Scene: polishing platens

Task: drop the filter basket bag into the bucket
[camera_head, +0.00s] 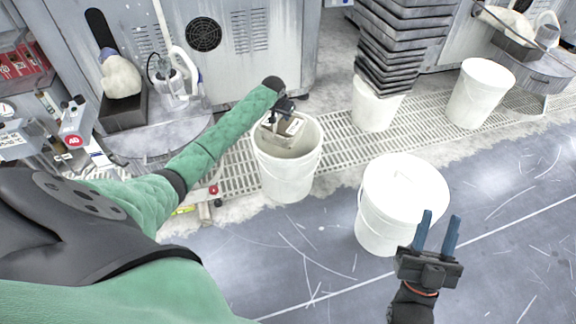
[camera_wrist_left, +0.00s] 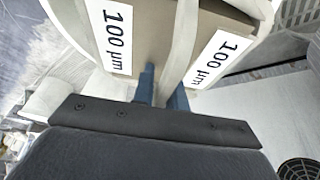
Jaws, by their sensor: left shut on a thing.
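The filter basket bag (camera_head: 285,131) is a beige-grey box shape with a white strap, partly inside the mouth of an open white bucket (camera_head: 288,178). In the left wrist view the bag (camera_wrist_left: 150,35) fills the top and shows "100 µm" labels. My left gripper (camera_head: 284,106) is above the bucket. In the left wrist view its blue fingers (camera_wrist_left: 160,88) are shut on the white strap of the bag. How deep the bag reaches inside the bucket is partly hidden by the rim. My right gripper (camera_head: 436,232) is open and empty, in front of a lidded white bucket.
The lidded white bucket (camera_head: 403,190) stands to the right of the open one. Stacked dark trays (camera_head: 400,45) rise from another white bucket (camera_head: 376,108) behind. A further white bucket (camera_head: 481,93) stands at the right. A grey machine (camera_head: 240,45) stands behind the open bucket.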

